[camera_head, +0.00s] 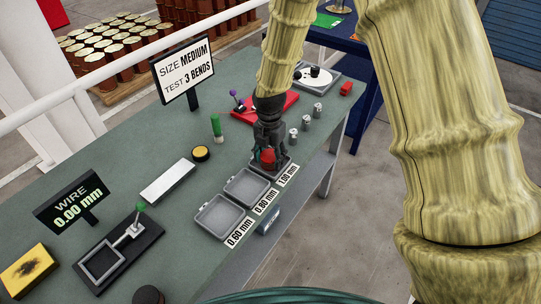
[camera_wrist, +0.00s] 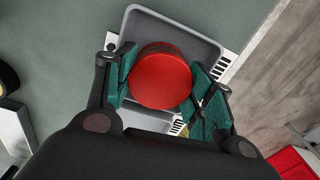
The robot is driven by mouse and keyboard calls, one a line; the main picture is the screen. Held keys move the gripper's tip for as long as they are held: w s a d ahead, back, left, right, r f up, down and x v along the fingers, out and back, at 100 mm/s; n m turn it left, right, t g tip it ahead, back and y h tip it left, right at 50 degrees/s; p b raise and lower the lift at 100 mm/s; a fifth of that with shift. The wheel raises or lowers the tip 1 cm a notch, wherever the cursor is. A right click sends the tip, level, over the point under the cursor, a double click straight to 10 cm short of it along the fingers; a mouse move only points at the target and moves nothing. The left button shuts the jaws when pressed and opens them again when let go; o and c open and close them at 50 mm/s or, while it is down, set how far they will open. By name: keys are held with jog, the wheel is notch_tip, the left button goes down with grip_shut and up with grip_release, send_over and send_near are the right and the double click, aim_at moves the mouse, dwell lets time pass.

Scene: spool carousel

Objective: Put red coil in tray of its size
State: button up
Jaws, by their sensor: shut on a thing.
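The red coil (camera_wrist: 160,80) is held between the two teal-padded fingers of my gripper (camera_wrist: 163,90) in the wrist view. In the head view the red coil (camera_head: 267,156) is at the fingertips of my gripper (camera_head: 268,150). The coil is over the tray labelled 1.00 mm (camera_head: 285,160), the farthest of three grey trays. Whether it touches the tray floor I cannot tell. The 0.80 mm tray (camera_head: 228,190) and the 0.60 mm tray (camera_head: 203,222) look empty. The wire display (camera_head: 71,200) reads 0.00 mm.
Three small metal cylinders (camera_head: 305,124) stand right of my gripper. A red plate (camera_head: 290,101) lies behind it. A sign (camera_head: 183,70) reads size medium, test 3 bends. A white block (camera_head: 167,180), a yellow button (camera_head: 201,153) and a green-topped post (camera_head: 216,127) stand to the left.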

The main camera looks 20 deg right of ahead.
aim_at(270, 155)
jog(key=shift+f, duration=0.1)
jog(key=o, duration=1.3)
jog(key=shift+o, duration=0.2)
notch_tip(270, 155, up, 12)
jog(key=b, duration=0.3)
jog(key=shift+r, duration=0.2)
